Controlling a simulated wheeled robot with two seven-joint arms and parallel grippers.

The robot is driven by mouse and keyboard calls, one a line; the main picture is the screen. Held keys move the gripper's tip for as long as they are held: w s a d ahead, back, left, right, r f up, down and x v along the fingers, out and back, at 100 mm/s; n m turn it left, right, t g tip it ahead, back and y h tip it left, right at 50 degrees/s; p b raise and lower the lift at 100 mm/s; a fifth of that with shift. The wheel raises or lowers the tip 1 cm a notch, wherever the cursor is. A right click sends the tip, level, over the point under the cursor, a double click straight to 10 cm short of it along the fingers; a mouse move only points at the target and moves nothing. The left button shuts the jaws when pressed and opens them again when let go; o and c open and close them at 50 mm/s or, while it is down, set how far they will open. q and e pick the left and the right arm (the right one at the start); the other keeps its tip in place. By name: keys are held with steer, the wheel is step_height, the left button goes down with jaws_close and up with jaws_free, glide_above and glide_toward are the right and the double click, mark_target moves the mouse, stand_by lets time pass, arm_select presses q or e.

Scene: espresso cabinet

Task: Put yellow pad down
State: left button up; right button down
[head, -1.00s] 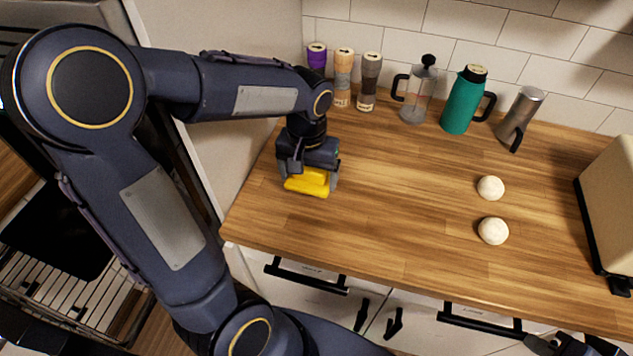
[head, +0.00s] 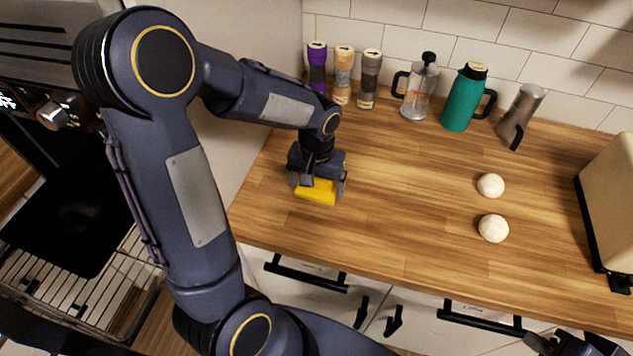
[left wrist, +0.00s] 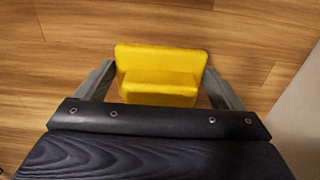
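The yellow pad (head: 316,192) is at the left part of the wooden counter, under my left gripper (head: 318,187). In the left wrist view the yellow pad (left wrist: 160,77) sits between the two grey fingers of my left gripper (left wrist: 160,75), with a fingertip against each side edge. The gripper looks shut on it. The pad is at or just above the counter top; I cannot tell whether it touches. My right gripper (head: 571,345) shows only partly at the bottom right edge, away from the pad, and its finger opening is unclear.
The wooden counter (head: 400,190) is clear right of the pad. Two white balls (head: 491,186) (head: 493,228) lie farther right. Jars (head: 344,76), a French press (head: 419,90), a teal jug (head: 464,98) and a metal pitcher (head: 520,115) stand along the back wall. A beige appliance (head: 610,205) is at right.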

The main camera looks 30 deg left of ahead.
mark_target(316, 180)
arm_select(q)
steer(key=shift+o, duration=0.9)
steer(key=shift+r, duration=0.45)
step_height(316, 180, up, 11)
steer(key=s+d+t+h, duration=0.2)
steer(key=s, duration=0.6)
steer(key=s+d+m+t+h, duration=0.1)
steer(key=s+d+t, duration=0.1)
steer(key=s, duration=0.6)
steer(key=shift+s+r+t+h, duration=0.15)
steer(key=shift+s+t+h, duration=0.2)
steer(key=shift+t, duration=0.45)
steer(key=shift+w, duration=0.1)
